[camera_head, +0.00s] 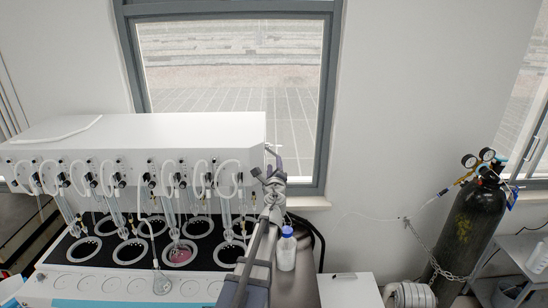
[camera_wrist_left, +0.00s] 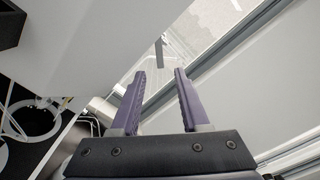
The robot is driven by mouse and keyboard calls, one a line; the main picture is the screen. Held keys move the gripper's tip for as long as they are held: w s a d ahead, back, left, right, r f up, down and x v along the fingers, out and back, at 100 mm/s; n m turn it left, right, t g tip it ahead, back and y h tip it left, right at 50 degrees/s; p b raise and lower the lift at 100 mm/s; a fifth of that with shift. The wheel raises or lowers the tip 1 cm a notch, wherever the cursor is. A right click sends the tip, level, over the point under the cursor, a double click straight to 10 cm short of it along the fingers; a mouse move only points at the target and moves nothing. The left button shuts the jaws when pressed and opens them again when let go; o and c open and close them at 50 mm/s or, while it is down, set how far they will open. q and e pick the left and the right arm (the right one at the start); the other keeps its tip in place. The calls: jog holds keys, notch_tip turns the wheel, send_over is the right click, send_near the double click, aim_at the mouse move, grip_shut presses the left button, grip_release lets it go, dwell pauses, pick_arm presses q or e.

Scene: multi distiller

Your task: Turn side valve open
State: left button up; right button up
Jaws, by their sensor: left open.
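The white multi distiller (camera_head: 140,135) stands at the left in the head view, with several tubes and flask wells along its front. My left gripper (camera_head: 273,160) is just off its right end, in front of the window. In the left wrist view my left gripper (camera_wrist_left: 160,78) has its two purple fingers apart, with nothing held between them. A small grey bar (camera_wrist_left: 159,52) shows just beyond the fingertips, apart from them; I cannot tell whether it is the side valve's handle. The side valve is not clearly made out in the head view. My right gripper is out of view.
A clear bottle with a blue cap (camera_head: 287,249) stands just right of my left arm. A white box (camera_head: 350,290) is at the lower middle. A dark gas cylinder (camera_head: 468,235) with gauges is chained at the right. The wall between is clear.

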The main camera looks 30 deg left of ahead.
aim_at(274, 154)
pick_arm(q)
jog(key=x, duration=0.6)
jog(key=shift+w+a, duration=0.2)
jog(key=shift+w, duration=0.05)
jog(key=shift+s, duration=0.1)
jog(key=shift+c, duration=0.2)
grip_shut()
